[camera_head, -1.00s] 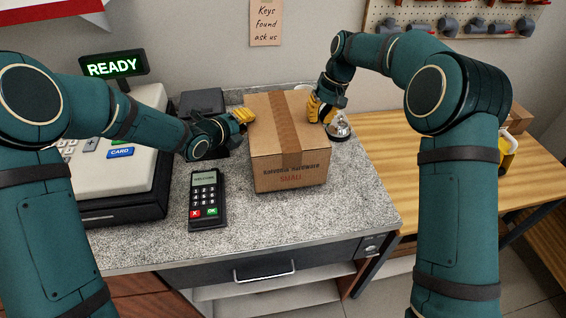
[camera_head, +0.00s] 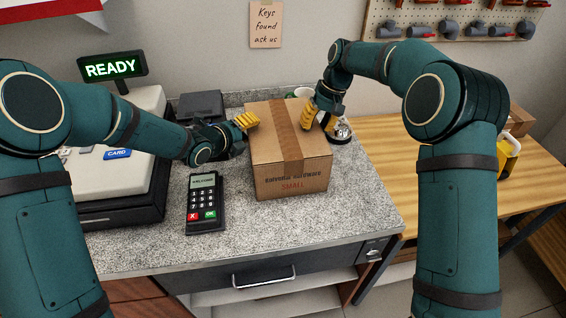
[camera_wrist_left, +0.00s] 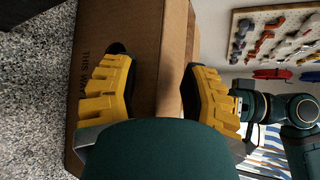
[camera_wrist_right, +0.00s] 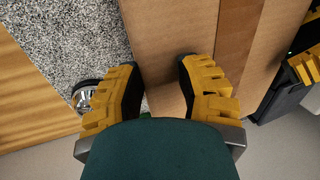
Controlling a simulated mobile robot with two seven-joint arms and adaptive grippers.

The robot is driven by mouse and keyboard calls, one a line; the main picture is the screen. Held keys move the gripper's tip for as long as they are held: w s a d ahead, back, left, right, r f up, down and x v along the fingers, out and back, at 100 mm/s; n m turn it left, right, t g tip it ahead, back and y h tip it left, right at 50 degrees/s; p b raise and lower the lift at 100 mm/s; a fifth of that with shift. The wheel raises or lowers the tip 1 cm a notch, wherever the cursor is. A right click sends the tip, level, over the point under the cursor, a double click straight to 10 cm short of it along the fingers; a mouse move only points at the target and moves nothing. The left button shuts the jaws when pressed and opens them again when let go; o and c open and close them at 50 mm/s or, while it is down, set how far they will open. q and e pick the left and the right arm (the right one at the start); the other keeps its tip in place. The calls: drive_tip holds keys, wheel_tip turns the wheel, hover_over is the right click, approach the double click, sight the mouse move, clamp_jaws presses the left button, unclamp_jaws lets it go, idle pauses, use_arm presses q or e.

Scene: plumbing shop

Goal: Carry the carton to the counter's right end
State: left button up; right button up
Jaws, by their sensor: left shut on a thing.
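In the right wrist view the carton (camera_wrist_right: 175,35) lies beyond the fingers. Part of the carton's rear is hidden.
A metal bell (camera_head: 341,131) stands close beside my right gripper. The card terminal (camera_head: 206,205) and cash register (camera_head: 120,185) are on the left. The counter's front right is clear. A lower wooden bench (camera_head: 450,165) adjoins on the right, with a yellow object (camera_head: 508,155) on it.

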drive_tip(key=shift+d+r, duration=0.1)
use_arm(q)
drive_tip(key=v, duration=1.2)
use_arm(e)
drive_tip(key=v, duration=1.2)
